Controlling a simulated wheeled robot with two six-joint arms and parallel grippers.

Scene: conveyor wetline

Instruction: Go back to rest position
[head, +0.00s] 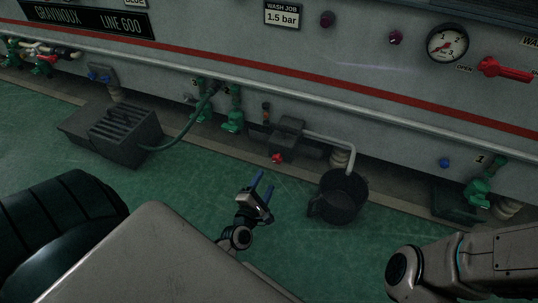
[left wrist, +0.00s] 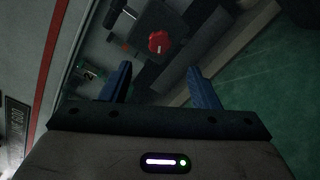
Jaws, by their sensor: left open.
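My left gripper (head: 262,189) is in the lower middle of the head view, above the green floor and to the left of the dark bucket. Its two blue fingers are apart with nothing between them. In the left wrist view the blue fingers (left wrist: 160,84) also stand apart and empty. A red knob (left wrist: 158,42) on a dark fitting shows beyond them, clear of the fingers. My right arm shows at the lower right of the head view, but its gripper is out of view.
A dark bucket (head: 340,196) stands on the floor under a pale bent pipe (head: 330,139). A dark slotted box (head: 118,132) with a green hose (head: 184,136) is at the left. Green valves (head: 233,118) line the machine's base. A red lever (head: 505,70) is beside the gauge (head: 447,44). Green floor (head: 190,187) is open.

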